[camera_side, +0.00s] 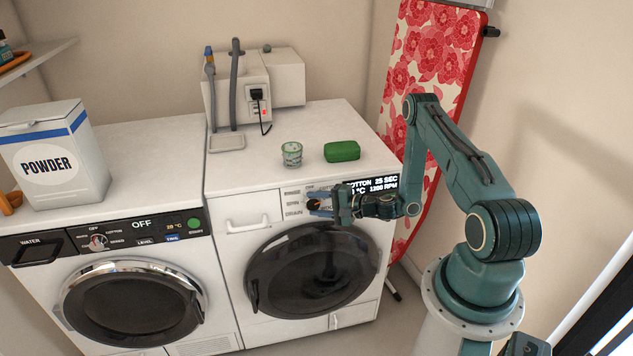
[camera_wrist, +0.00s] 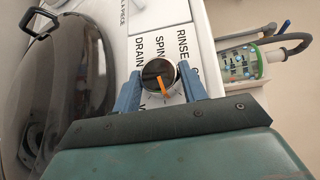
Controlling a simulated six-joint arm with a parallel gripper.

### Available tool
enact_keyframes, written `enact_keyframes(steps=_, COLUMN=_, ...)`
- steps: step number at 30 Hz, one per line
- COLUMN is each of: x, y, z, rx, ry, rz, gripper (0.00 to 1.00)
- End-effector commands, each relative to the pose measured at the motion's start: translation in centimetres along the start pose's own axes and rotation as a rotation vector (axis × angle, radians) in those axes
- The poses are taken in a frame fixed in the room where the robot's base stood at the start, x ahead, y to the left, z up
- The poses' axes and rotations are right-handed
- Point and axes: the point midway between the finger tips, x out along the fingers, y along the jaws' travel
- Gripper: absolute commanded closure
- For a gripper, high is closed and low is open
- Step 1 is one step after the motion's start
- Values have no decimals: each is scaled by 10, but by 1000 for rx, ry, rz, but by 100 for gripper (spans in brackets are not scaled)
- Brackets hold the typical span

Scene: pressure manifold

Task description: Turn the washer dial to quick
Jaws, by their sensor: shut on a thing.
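The washer dial (camera_wrist: 155,70) is a round dark knob with a silver rim and an orange pointer line, on the front panel of the right-hand machine (camera_side: 232,205). My gripper (camera_wrist: 160,84) is shut on the dial, one blue finger on each side. The wrist view shows the labels RINSE, SPIN and DRAIN (camera_wrist: 139,47) beyond the dial; other labels are partly hidden by my fingers. In the side view my gripper (camera_side: 319,205) covers much of the dial. The display (camera_side: 372,187) reads COTTON 25 SEC and 1300 RPM. I see no quick label.
The dark round door (camera_side: 300,275) lies just below the dial. A glass (camera_side: 292,154) and a green soap bar (camera_side: 342,151) sit on top. A second machine (camera_side: 120,270) with a powder box (camera_side: 55,155) stands left; an ironing board (camera_side: 430,60) leans behind my arm.

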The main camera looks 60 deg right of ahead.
Motion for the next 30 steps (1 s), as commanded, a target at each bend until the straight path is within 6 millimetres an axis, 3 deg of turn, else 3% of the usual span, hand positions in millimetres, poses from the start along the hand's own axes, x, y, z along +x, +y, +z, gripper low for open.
enact_keyframes(steps=8, x=1, y=1, z=2, rx=-1, ry=-5, rz=3, gripper=80)
enact_keyframes(steps=9, x=1, y=1, z=2, rx=-1, ry=-5, rz=3, gripper=56)
enact_keyframes(steps=12, x=1, y=1, z=2, rx=-1, ry=-5, rz=2, gripper=36)
enact_keyframes(steps=23, x=0, y=0, z=1, rx=0, ry=-2, rz=1, gripper=36)
enact_keyframes(steps=30, x=-12, y=0, z=0, rx=1, ry=1, rz=2, gripper=36)
